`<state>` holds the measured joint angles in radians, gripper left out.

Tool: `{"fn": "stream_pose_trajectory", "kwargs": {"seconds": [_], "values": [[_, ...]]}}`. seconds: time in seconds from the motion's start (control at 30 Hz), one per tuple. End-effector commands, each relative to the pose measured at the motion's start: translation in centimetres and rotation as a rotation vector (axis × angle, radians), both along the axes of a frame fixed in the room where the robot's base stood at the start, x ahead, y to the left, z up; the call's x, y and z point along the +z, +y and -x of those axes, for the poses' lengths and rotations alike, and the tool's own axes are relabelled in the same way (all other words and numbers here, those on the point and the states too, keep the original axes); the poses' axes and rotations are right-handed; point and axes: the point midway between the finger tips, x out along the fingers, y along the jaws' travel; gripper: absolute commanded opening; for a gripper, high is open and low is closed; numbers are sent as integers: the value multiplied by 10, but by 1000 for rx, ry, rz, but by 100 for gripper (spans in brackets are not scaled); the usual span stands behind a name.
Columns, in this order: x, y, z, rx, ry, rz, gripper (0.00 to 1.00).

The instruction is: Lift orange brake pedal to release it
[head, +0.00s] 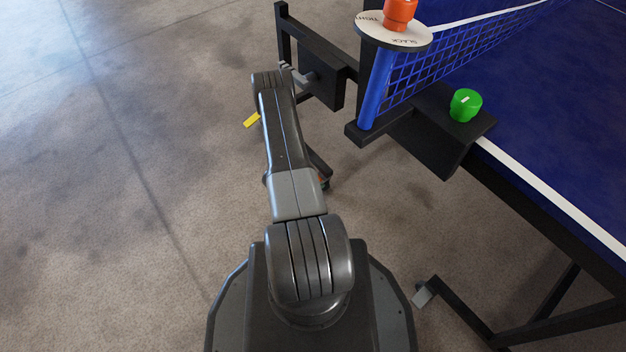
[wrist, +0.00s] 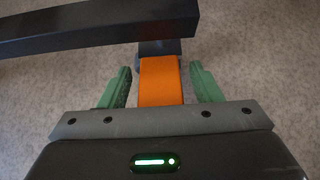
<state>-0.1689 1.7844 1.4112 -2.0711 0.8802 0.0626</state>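The orange brake pedal (wrist: 160,84) is in the middle of the wrist view, a flat orange block joined at its far end to a dark grey mount (wrist: 158,48). My gripper (wrist: 161,70) is open, with one green finger on each side of the pedal. The near end of the pedal is hidden behind the gripper's grey front plate. In the head view my arm hides most of the gripper and pedal; only a small orange and green patch shows beside the arm.
A dark frame bar (wrist: 95,24) crosses above the pedal in the wrist view. In the head view, the blue table (head: 560,110) with its net (head: 450,62), a green knob (head: 465,105) and an orange knob (head: 399,13) stands right. A yellow piece (head: 252,120) is left of my arm. Floor at left is clear.

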Motion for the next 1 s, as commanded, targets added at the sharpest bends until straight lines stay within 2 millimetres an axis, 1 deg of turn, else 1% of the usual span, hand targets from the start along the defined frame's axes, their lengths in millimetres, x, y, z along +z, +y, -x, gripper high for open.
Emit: {"fn": "stream_pose_trajectory", "kwargs": {"seconds": [0.17, 0.27, 0.37, 0.7, 0.9, 1.0], "values": [[1, 1, 0, 0, -1, 1, 58], [7, 5, 3, 1, -1, 0, 58], [18, 15, 9, 3, 0, 1, 58], [69, 62, 43, 6, 0, 0, 58], [86, 79, 57, 3, 0, 1, 58], [89, 83, 60, 1, 0, 0, 58]]}}
